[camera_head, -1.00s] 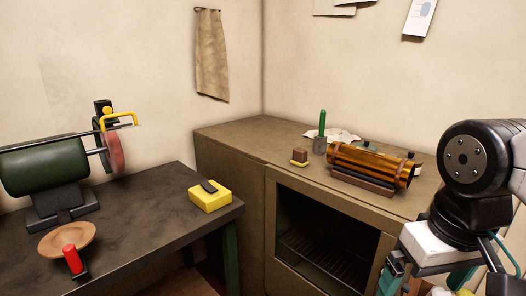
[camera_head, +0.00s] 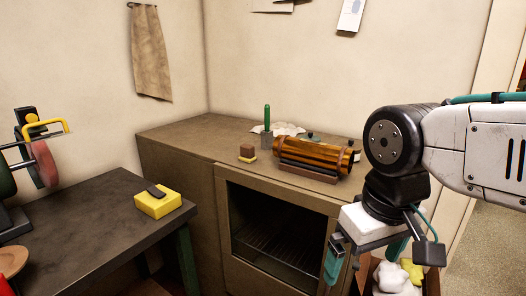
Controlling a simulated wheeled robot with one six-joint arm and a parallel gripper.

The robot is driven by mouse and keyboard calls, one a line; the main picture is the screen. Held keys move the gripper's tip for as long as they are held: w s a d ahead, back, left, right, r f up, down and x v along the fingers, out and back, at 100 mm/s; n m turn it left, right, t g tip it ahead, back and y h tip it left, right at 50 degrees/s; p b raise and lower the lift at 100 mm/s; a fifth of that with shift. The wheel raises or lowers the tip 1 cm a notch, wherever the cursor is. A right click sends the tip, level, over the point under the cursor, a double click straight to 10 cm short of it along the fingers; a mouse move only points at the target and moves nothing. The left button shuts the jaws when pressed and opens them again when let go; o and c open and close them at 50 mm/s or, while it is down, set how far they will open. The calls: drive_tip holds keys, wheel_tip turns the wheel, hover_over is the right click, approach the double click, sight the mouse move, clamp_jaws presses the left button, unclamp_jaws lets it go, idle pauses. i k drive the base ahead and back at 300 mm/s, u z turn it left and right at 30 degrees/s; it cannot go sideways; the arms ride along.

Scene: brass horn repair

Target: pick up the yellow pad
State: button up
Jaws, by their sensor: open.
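A yellow pad-like block (camera_head: 158,205) lies on the near right part of the dark bench at left, with a small dark piece (camera_head: 157,190) on its top. A thin yellow piece also shows under a small brown block (camera_head: 247,151) on the brown cabinet. A soft yellow piece (camera_head: 413,271) lies in a bin at the lower right, beside white ones. I cannot tell for sure which of these is the pad. My gripper (camera_head: 365,262) is open and empty, with teal fingers pointing down.
The dark bench (camera_head: 80,225) holds a grinder with a red wheel (camera_head: 42,163) at left. The bin (camera_head: 432,281) is at the lower right.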

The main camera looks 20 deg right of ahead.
sight(248, 150)
drive_tip(key=z, duration=0.25)
drive_tip(key=k, duration=0.3)
drive_tip(key=u, duration=0.7)
drive_tip(key=i, duration=1.2)
drive_tip(key=z, duration=0.7)
